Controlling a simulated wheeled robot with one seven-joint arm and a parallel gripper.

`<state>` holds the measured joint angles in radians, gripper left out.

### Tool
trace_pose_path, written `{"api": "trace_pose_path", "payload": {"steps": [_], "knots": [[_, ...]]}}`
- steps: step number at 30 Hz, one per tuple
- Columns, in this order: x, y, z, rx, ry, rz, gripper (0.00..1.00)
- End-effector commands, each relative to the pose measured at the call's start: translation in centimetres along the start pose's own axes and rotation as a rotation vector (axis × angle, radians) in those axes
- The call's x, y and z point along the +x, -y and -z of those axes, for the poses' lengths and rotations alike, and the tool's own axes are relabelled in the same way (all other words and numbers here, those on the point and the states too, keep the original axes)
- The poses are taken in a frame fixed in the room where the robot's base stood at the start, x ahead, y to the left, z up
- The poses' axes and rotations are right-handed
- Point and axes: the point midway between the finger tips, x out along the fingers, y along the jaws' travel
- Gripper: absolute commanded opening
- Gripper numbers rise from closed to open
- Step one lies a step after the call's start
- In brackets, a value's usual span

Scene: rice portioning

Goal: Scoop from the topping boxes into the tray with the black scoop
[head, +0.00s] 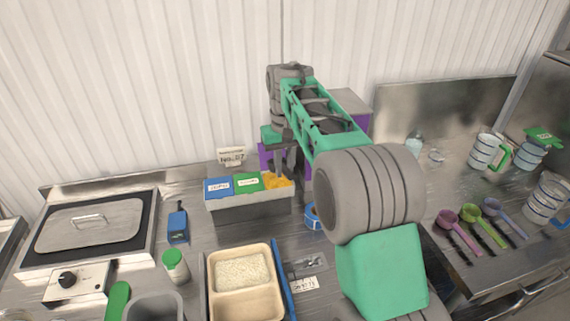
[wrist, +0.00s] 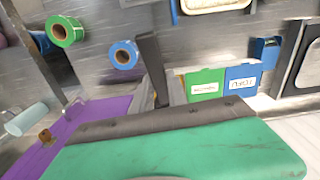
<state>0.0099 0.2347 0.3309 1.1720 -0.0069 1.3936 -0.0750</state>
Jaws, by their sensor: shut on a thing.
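The topping boxes (head: 250,203) stand in a row behind the tray, with a blue lid at left, a green lid in the middle and orange topping showing at right. The green (wrist: 205,84) and blue (wrist: 241,79) lids show in the wrist view. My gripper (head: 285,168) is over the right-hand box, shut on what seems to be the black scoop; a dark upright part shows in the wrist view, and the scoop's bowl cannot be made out. The beige tray (head: 208,288) is in front, with white rice (head: 242,269) in its far compartment; the near one looks empty.
A blue tape roll (head: 311,216) stands right of the boxes. A lidded steel pan (head: 90,223) and a blue device (head: 178,225) are at left. Coloured scoops (head: 470,233) and measuring cups (head: 487,152) are at right. A purple stand (wrist: 85,140) is beside my gripper.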

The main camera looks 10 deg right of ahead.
Motion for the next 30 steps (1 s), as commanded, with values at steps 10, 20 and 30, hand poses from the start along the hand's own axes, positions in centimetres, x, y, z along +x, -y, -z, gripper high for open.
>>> {"api": "trace_pose_path", "payload": {"steps": [10, 20, 30], "knots": [[4.6, 0.0, 0.0, 0.0, -0.001, 0.0, 0.0], [6.5, 0.0, 0.6, 0.0, -0.001, 0.0, 0.0], [7.0, 0.0, 1.6, 0.0, -0.004, 0.0, 0.0]]}}
